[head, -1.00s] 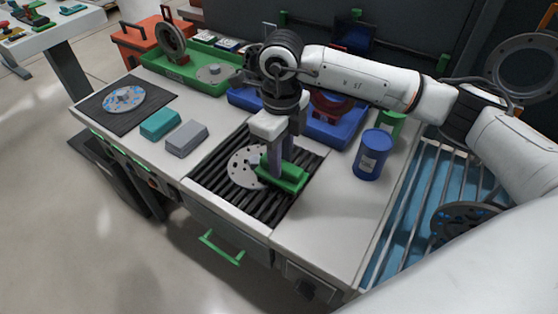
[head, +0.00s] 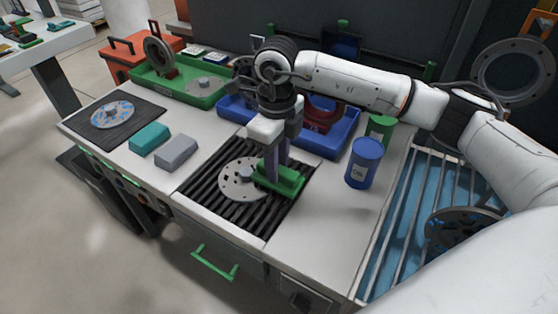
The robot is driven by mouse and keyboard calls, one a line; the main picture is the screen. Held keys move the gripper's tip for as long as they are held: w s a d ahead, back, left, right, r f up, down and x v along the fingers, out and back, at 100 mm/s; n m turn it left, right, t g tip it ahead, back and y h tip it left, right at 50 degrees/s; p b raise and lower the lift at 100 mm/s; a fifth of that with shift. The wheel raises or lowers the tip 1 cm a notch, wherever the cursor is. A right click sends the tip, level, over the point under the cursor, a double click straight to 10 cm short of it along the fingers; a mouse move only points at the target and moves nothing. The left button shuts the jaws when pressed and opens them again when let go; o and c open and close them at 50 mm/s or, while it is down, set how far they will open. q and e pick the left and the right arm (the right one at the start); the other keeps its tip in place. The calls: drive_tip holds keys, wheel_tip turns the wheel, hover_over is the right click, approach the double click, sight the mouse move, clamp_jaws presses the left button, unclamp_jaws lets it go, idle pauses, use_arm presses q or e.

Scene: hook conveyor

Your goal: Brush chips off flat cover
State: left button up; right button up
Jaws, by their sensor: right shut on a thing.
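A flat grey round cover (head: 233,181) with holes and a raised hub lies on the black slatted grate in the middle of the bench. My right gripper (head: 278,168) is shut on a green brush (head: 283,181), held low at the cover's right edge. The brush hides part of that edge, and I cannot tell whether it touches the cover. No chips can be made out on this cover at this size. My left gripper is not in view.
A disc with blue marks (head: 111,115) lies on a dark mat at left. Teal (head: 149,138) and grey (head: 176,152) blocks sit beside the grate (head: 252,222). A blue can (head: 364,164) stands right. Green (head: 198,97) and blue (head: 333,147) trays are behind.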

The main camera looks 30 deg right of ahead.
drive_tip(key=shift+s+a, duration=0.45)
drive_tip(key=shift+a, duration=0.3)
drive_tip(key=shift+s+a, duration=0.4)
drive_tip(key=shift+a, duration=0.3)
wheel_tip(320, 180, up, 6)
drive_tip(key=p, duration=0.4)
